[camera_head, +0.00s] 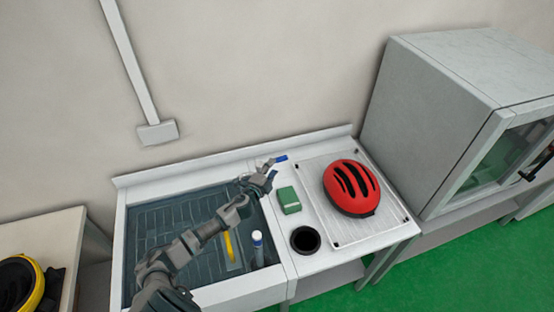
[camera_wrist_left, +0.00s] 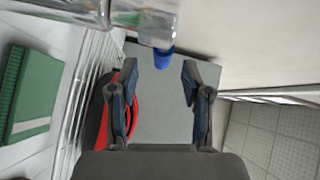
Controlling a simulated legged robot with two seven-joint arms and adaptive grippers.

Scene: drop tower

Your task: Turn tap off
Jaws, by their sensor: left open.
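The tap (camera_head: 269,163) is at the back edge of the sink counter, with a blue handle end (camera_head: 281,158) pointing right. In the left wrist view the tap's shiny metal body (camera_wrist_left: 145,18) fills the top, and its blue end (camera_wrist_left: 163,57) shows near the gap between the fingertips. My left gripper (camera_head: 268,180) reaches over the sink, close in front of the tap. In the wrist view its two fingers (camera_wrist_left: 160,78) are apart with nothing gripped between them. I cannot tell whether a finger touches the handle. My right gripper is not in view.
A grey cabinet (camera_head: 420,110) stands further right.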

